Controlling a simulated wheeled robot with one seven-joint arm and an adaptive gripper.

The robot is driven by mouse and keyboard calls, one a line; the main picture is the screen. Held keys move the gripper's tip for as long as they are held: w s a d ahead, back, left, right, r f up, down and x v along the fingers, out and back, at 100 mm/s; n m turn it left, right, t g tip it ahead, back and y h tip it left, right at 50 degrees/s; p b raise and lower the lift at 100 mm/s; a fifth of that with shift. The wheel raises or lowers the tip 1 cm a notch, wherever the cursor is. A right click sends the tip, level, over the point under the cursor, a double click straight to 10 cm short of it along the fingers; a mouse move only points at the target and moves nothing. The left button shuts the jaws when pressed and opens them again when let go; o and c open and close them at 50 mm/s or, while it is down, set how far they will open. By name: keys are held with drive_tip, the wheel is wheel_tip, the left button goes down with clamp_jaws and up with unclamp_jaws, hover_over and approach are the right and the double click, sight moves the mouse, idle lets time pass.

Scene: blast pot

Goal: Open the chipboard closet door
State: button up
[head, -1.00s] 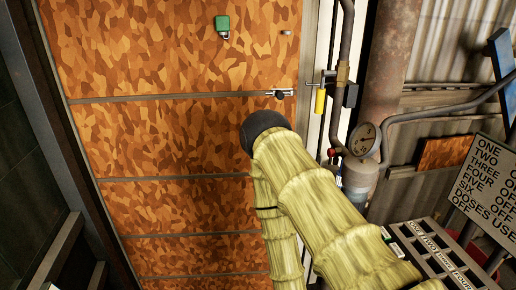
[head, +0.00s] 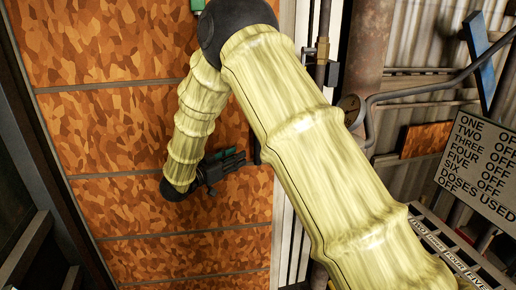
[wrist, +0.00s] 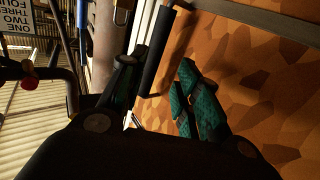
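The chipboard closet door (head: 110,130) fills the left and middle of the head view and looks closed, with orange-brown panels and thin grey strips. My gripper (head: 238,158) is close to the door's right edge, low under my bent arm. In the wrist view my gripper (wrist: 157,66) is open, with teal pads on the right finger. A dark bar handle (wrist: 164,52) on the door's edge shows between and beyond the fingers. I cannot tell whether they touch it. In the head view only a dark piece of the handle (head: 257,150) shows; my arm hides the rest.
Right of the door are a thick rusty pipe (head: 362,40), a gauge (head: 350,108) partly behind my arm, and a thin bent pipe (head: 420,97). A lettered sign (head: 478,170) stands further right. A dark frame (head: 35,120) borders the door's left side.

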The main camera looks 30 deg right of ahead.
drive_tip(key=shift+m+g, duration=0.6)
drive_tip(key=p+x, duration=0.1)
drive_tip(key=x, duration=0.2)
drive_tip(key=r+x, duration=0.1)
drive_tip(key=x, duration=0.3)
drive_tip(key=r+p+x, duration=0.1)
drive_tip(key=x, duration=0.2)
drive_tip(key=shift+d+r+p, duration=0.15)
drive_tip(key=shift+d+p, duration=0.1)
drive_tip(key=shift+p, duration=0.05)
drive_tip(key=shift+c, duration=0.5)
clamp_jaws()
